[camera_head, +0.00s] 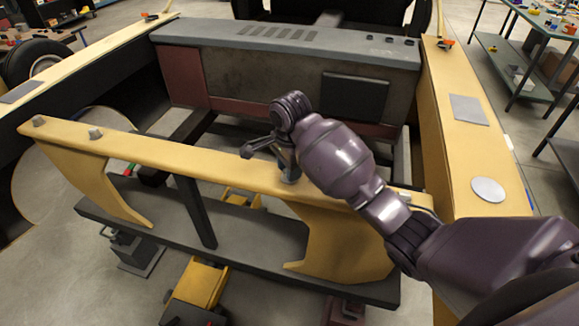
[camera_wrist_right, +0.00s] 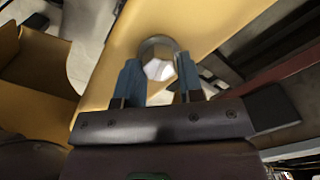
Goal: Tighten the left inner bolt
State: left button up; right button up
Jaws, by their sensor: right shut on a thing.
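A yellow beam (camera_head: 190,156) crosses the front of the vehicle frame in the head view, with bolts along its top. One grey bolt (camera_head: 39,121) is at the far left end, and another bolt (camera_head: 95,133) is a little to its right. My right gripper (camera_head: 288,172) points down at a third bolt, right of the beam's middle. In the right wrist view, this bolt's pale hexagonal head (camera_wrist_right: 158,69) sits between the two blue fingertips of the gripper (camera_wrist_right: 158,80), which is shut on it. My left gripper is not in view.
A grey and dark red box-like body (camera_head: 275,75) stands behind the beam. A yellow side rail (camera_head: 455,75) runs along the right, with a workbench (camera_head: 540,30) beyond it. A dark lower crossbar (camera_head: 250,235) and yellow stands (camera_head: 200,283) lie below.

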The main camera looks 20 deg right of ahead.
jog(key=shift+w+r+m, duration=0.1)
jog(key=shift+r+m, duration=0.05)
jog(key=shift+m, duration=1)
jog(key=shift+r+m, duration=0.1)
jog(key=shift+m, duration=1.05)
jog(key=o, duration=0.8)
jog(key=shift+a, duration=0.1)
jog(key=shift+o, duration=0.7)
jog(key=shift+f, duration=0.15)
notch_tip(320, 180, up, 11)
jog(key=shift+s+f, duration=0.1)
jog(key=shift+s, duration=0.1)
